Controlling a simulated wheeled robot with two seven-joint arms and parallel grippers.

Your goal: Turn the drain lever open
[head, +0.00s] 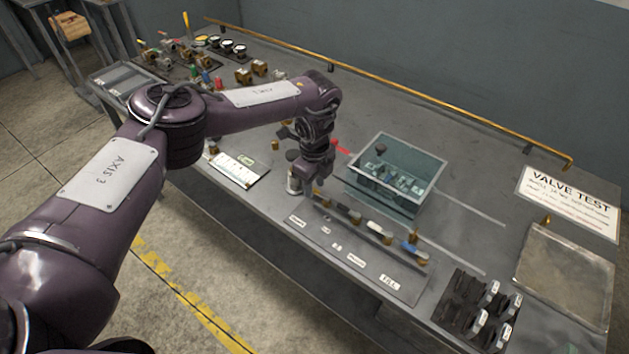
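A row of small levers stands along the bench's front on a grey labelled plate (345,250). I make out a dark lever (348,213), a white lever (375,226) and a blue lever (410,246). The right label reads FILL; the other labels are too small to read, so I cannot tell which lever is the drain lever. My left gripper (308,186) points down at the left end of this row, beside a small pale cylinder (293,184). Its fingers are too small and dark to show whether they are open or touching anything. My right gripper is not in view.
A teal glass tank (420,200) stands just behind the levers. A black rack (470,305) with pale-tagged pieces and a metal tray (565,275) are at the right. A VALVE TEST sign (570,203) lies behind them. Valves and gauges (225,46) crowd the far left. A brass rail (420,97) runs along the back.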

